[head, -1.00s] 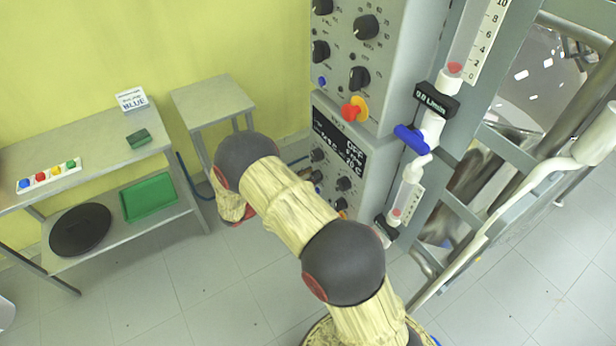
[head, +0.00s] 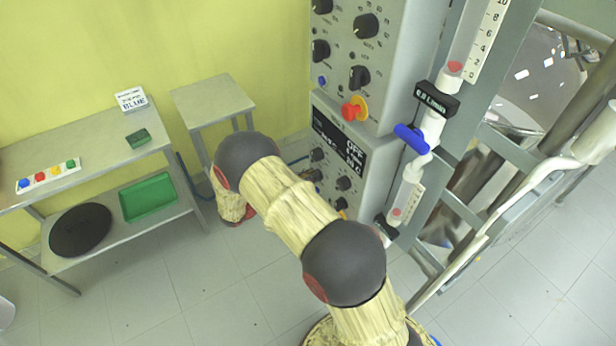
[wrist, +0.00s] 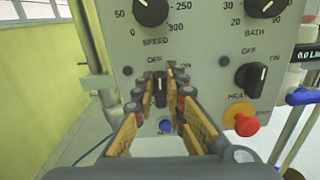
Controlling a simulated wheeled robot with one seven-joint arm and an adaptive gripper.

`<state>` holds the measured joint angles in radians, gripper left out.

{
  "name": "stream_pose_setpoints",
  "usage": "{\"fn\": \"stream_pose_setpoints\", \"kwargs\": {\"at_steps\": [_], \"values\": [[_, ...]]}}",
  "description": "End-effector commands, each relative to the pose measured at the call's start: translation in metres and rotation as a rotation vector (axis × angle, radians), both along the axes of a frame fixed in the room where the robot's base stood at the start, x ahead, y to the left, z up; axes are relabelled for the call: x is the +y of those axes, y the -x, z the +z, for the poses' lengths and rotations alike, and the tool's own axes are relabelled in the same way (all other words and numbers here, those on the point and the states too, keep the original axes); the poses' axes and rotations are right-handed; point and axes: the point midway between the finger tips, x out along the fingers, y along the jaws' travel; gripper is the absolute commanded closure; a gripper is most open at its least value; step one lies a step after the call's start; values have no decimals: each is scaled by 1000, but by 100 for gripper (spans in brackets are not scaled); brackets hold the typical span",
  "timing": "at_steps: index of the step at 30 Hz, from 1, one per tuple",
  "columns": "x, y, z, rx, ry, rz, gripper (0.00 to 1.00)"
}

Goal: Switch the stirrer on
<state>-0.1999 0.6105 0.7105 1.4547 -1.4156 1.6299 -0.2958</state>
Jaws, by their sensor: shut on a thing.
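The stirrer switch (wrist: 161,88) is a small black knob with OFF and ON labels, below the SPEED dial (wrist: 151,10). Its white line stands nearly upright, toward OFF. My gripper (wrist: 162,92) is shut on this knob, with a tan-padded finger on each side. A blue lamp or button (wrist: 166,126) shows just below. In the head view the display (head: 340,145) on the lower control box reads OFF and a temperature near 20 C.
The HEAT switch (wrist: 250,78) and a red-and-yellow stop button (wrist: 240,119) are to the right. A flowmeter with a blue valve (head: 411,138) stands beside the boxes. A small table (head: 212,98) and a shelf bench (head: 75,160) stand left. Floor is clear between.

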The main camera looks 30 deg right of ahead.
Motion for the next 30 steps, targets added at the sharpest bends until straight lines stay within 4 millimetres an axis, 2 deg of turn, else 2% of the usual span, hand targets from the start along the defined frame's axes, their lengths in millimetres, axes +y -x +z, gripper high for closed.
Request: {"fn": "stream_pose_setpoints", "kwargs": {"at_steps": [30], "values": [[0, 14, -9, -838, -29, 1, 100]]}}
